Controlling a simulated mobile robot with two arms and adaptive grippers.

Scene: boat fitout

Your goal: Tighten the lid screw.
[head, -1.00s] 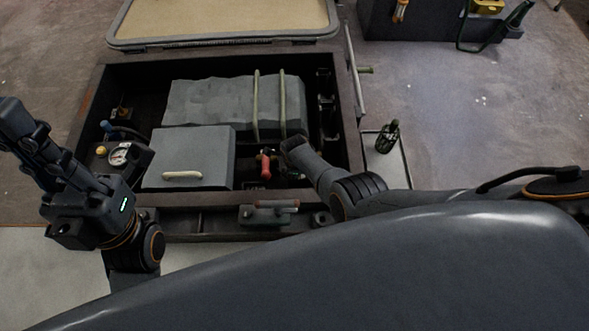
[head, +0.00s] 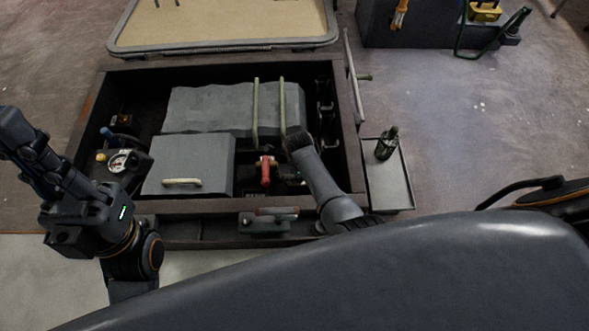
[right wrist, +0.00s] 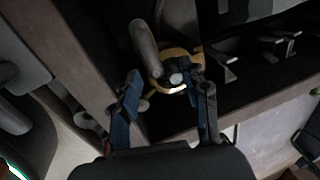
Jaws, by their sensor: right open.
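In the right wrist view, a brass-coloured round fitting (right wrist: 190,62) with a dark top carries a small pale knob (right wrist: 176,79), which may be the lid screw. My right gripper (right wrist: 168,88) is open, with its blue-padded fingers on either side of the fitting's near edge. I cannot tell whether they touch it. In the head view my right forearm reaches into the open locker (head: 355,150) and hides the fitting and the fingers. My left arm's hand (head: 85,218) is at the locker's left front corner; its jaws are not clear.
A red-handled valve (head: 265,172) sits close left of my right arm. A grey box with a pale handle (head: 190,160) and a strapped grey block (head: 210,108) fill the locker. A gauge (head: 119,161) is at its left. A tray (head: 392,190) with a dark bottle (head: 387,143) lies right.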

